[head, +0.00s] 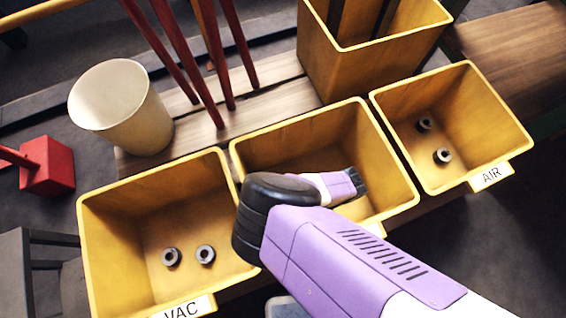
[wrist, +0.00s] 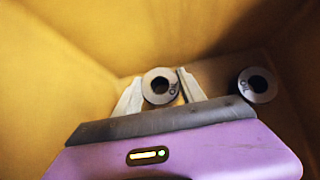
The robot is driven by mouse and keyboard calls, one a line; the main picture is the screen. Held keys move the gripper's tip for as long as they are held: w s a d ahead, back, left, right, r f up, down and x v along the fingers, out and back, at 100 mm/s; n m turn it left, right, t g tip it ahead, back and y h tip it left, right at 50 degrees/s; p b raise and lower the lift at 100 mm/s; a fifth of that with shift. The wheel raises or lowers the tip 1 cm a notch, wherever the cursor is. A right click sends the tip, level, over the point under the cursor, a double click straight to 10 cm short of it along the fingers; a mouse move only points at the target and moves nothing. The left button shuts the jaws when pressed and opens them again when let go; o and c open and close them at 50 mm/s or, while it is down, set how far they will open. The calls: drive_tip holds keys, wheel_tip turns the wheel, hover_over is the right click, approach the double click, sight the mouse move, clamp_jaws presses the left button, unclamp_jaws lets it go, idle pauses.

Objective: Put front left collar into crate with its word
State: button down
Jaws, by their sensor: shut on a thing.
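My gripper (wrist: 160,84) is inside the middle yellow crate (head: 300,130), shut on a grey ring-shaped collar (wrist: 160,94) with dark lettering that seems to read OIL. A second, similar collar (wrist: 258,85) lies to the right, apart from the fingers. Whether the held collar touches the crate floor I cannot tell. In the head view my arm hides the fingers, both these collars and most of the middle crate's label. The left crate (head: 95,235) is labelled VAC (head: 183,308) and the right crate (head: 455,75) is labelled AIR (head: 491,176).
Two collars (head: 171,257) lie in the VAC crate, and two collars (head: 442,156) lie in the AIR crate. A tall yellow bin (head: 330,70), red rods (head: 210,60) and a cream cylinder (head: 120,105) stand behind. Crate walls surround my gripper closely.

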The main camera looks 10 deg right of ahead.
drive_tip(key=shift+a+f, duration=0.1)
drive_tip(key=shift+f, duration=0.35)
drive_tip(key=shift+f, duration=0.15)
drive_tip(key=shift+f, duration=0.15)
drive_tip(key=c, duration=0.7)
unclamp_jaws()
drive_tip(key=shift+d+r, duration=0.2)
drive_tip(key=shift+r, duration=0.35)
drive_tip(key=p+v, duration=0.5)
drive_tip(key=v, duration=0.6)
drive_tip(key=shift+w+d+p, duration=0.1)
drive_tip(key=shift+d+p, duration=0.15)
drive_tip(key=shift+p, duration=0.1)
